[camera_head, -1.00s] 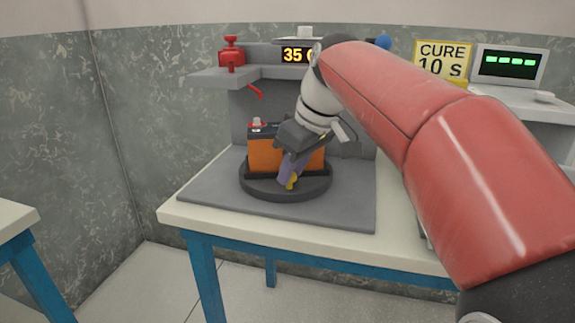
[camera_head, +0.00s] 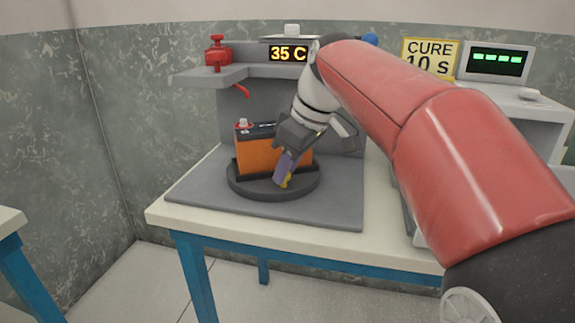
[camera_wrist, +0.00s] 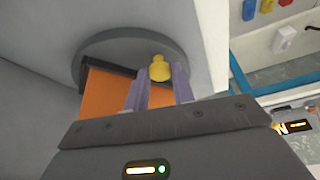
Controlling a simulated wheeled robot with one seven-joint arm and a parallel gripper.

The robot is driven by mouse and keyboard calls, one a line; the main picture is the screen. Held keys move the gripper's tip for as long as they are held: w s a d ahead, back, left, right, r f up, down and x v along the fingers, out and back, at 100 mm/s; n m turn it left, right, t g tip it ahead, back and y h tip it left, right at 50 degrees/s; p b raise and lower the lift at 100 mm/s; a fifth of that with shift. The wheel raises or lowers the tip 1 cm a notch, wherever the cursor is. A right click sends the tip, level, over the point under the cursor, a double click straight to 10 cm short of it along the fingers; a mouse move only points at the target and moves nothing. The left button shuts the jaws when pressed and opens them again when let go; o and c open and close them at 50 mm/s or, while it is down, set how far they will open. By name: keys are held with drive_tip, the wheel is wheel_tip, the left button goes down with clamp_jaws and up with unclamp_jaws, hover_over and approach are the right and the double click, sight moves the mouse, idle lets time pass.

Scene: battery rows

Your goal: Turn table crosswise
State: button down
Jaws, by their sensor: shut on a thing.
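The turntable is a dark round disc (camera_head: 247,190) on the grey plate of the bench, and its rim shows in the wrist view (camera_wrist: 128,38). An orange battery (camera_head: 258,157) with a black top stands upright on it, its long side roughly across the head view. It also shows in the wrist view (camera_wrist: 103,98). A yellow knob (camera_wrist: 160,68) sits at the disc's edge. My gripper (camera_head: 285,178) reaches down at the front right of the disc. Its purple fingers (camera_wrist: 158,86) are shut on the yellow knob, one on each side. My wrist hides the battery's right part.
A red dispenser (camera_head: 217,53) with a red spout stands on the grey shelf, left above the disc. A yellow sign (camera_head: 430,56) and a screen (camera_head: 497,62) are at right. The grey plate (camera_head: 205,185) is bare left of the disc.

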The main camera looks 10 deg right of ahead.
drive_tip(key=c, duration=1.2)
unclamp_jaws()
drive_tip(key=shift+o, duration=0.2)
